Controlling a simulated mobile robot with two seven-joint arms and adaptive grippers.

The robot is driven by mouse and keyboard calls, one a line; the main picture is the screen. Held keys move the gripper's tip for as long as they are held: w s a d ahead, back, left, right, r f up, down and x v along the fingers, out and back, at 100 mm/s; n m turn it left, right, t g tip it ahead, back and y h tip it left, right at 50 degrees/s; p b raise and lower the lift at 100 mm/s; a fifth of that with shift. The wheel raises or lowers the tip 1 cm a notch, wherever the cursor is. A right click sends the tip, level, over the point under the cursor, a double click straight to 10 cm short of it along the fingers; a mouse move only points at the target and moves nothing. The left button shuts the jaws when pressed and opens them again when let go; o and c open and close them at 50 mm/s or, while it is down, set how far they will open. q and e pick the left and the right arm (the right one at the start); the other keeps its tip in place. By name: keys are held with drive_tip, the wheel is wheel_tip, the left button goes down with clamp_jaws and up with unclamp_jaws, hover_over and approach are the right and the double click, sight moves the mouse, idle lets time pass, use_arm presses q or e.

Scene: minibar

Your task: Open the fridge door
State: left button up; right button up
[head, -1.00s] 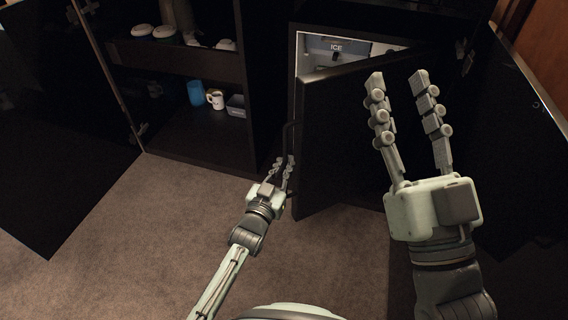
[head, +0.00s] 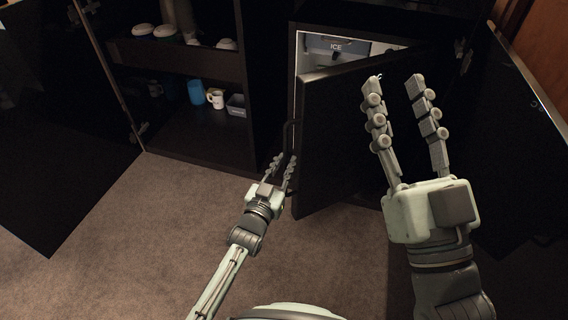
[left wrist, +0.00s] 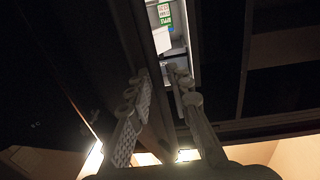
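The fridge door (head: 335,140) is a dark panel in the middle of the head view, standing ajar with its left edge swung out. Through the gap the lit fridge interior (head: 345,47) shows an "ICE" label, and a bright strip of it shows in the left wrist view (left wrist: 172,30). A dark vertical handle (head: 288,136) is at the door's left edge. My left gripper (head: 285,158) is just below and beside this handle, fingers apart; whether they touch the door is unclear. My right gripper (head: 396,82) is open and empty in front of the door.
An open cabinet at left holds a blue cup (head: 196,92), a white mug (head: 216,99) and a grey box (head: 236,105). Dark open panels stand at far left (head: 55,130) and right (head: 515,130). The carpet (head: 150,220) in front is clear.

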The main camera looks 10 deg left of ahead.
use_arm(q)
drive_tip(key=v, duration=0.7)
drive_tip(key=shift+s, duration=0.25)
use_arm(e)
drive_tip(key=shift+r, duration=0.1)
use_arm(q)
drive_tip(key=shift+a, duration=0.1)
drive_tip(key=shift+c, duration=0.5)
